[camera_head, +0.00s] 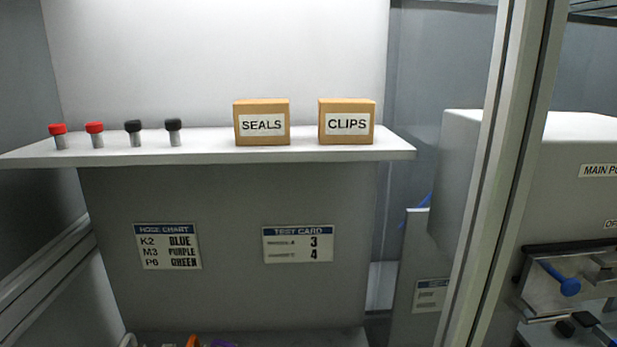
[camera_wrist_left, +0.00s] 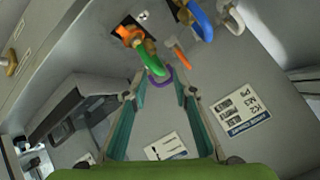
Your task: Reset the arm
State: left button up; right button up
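My left gripper (camera_wrist_left: 160,95) shows in the left wrist view, its two teal fingers spread apart with nothing seen between the tips. A green curved hose piece (camera_wrist_left: 149,60) and a purple ring (camera_wrist_left: 160,82) lie just beyond the fingertips. I cannot tell how far beyond they are. Neither gripper shows in the head view, and my right gripper is in neither view.
A shelf (camera_head: 330,155) holds red- and black-capped pegs, a SEALS box (camera_head: 262,137) and a CLIPS box (camera_head: 347,137). A hose chart (camera_head: 168,246) and test card (camera_head: 297,244) hang below. A metal post (camera_head: 497,150) stands right. Blue (camera_wrist_left: 200,18) and white (camera_wrist_left: 231,18) hoses are near.

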pick_arm(q)
jog(key=s+d+f+n+g+h, duration=0.1)
jog(key=s+d+f+n+g, duration=0.15)
jog(key=s+f, duration=0.4)
jog(key=s+d+f+n+g+h, duration=0.1)
jog(key=s+f+g, duration=0.3)
jog(key=s, duration=0.5)
notch_tip(320, 180, down, 31)
jog(key=s+g+b, duration=0.2)
jog(key=b, duration=0.3)
jog(key=s+a+f+b, duration=0.1)
jog(key=s+f+b, duration=0.1)
jog(key=s+f, duration=0.6)
jog(key=s+a+f+b, duration=0.2)
jog(key=s+f, duration=0.6)
jog(key=f, duration=0.5)
jog(key=shift+s+f+g+b, duration=0.25)
jog(key=shift+s+g+b, duration=0.15)
jog(key=shift+b, duration=0.1)
